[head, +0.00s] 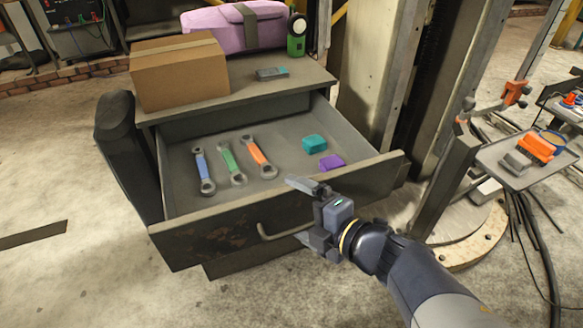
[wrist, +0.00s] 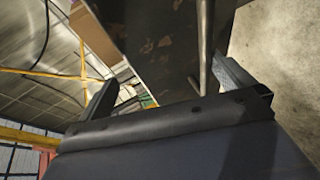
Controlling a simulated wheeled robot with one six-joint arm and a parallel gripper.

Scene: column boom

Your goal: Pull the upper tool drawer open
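The upper tool drawer (head: 205,236) is pulled well out of its cabinet, and its inside shows. Its curved metal handle (head: 272,236) is on the worn dark front; my gripper hides the handle's right end. My gripper (head: 300,214) is at the drawer front, fingers spread, one above the handle and one below. In the wrist view the handle (wrist: 205,45) stands between the spread fingers, close to the right one, with a narrow gap apparent. The drawer front (wrist: 160,45) fills the middle of that view.
The drawer holds blue, green and orange wrenches (head: 230,165), a teal block (head: 314,144) and a purple block (head: 331,162). A cardboard box (head: 175,75) and pink case (head: 230,28) sit on top. A tool tray (head: 500,165) stands right. The floor at front left is clear.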

